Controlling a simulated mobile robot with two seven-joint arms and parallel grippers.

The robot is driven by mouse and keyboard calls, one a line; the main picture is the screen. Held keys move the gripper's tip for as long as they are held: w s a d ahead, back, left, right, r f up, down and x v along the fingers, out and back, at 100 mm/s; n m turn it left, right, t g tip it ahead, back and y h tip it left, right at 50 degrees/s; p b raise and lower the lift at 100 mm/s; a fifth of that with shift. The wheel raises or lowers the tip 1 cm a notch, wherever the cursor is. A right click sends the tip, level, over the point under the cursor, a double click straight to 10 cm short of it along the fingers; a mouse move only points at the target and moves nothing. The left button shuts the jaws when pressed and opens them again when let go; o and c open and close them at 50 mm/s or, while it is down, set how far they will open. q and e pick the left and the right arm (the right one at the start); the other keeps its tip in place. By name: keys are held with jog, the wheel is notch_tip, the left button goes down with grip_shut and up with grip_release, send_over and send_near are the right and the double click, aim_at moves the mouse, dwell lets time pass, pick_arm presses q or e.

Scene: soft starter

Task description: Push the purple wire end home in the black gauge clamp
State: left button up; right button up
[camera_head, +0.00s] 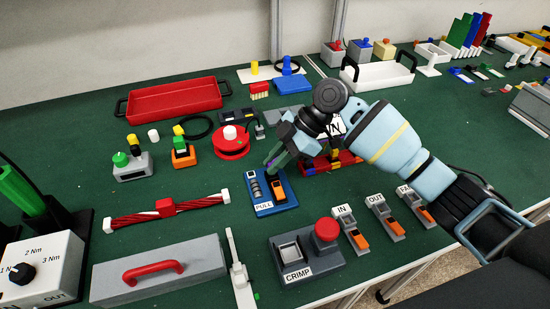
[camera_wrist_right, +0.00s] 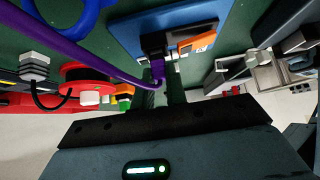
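The black gauge clamp stands on a blue base (camera_head: 264,208) marked PULL, in the middle of the head view, beside an orange block (camera_head: 278,189). In the right wrist view the black clamp (camera_wrist_right: 153,43) is just beyond my fingertips. My right gripper (camera_head: 270,163) reaches down to the clamp from the right, its fingers close together on the purple wire (camera_wrist_right: 95,58) near its end (camera_wrist_right: 158,70). The wire end is at the clamp's near face; I cannot tell how deep it sits. The wire runs off to the upper left in the wrist view. My left gripper is not in view.
A red round spool (camera_head: 231,143) stands left behind the clamp. The CRIMP station (camera_head: 308,265) with a red knob is in front. IN and OUT blocks (camera_head: 351,229) stand to the right, and a red-striped bar (camera_head: 167,209) lies left.

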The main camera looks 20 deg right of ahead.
jog(key=o, duration=0.5)
jog(key=v, duration=0.8)
dwell(0.6)
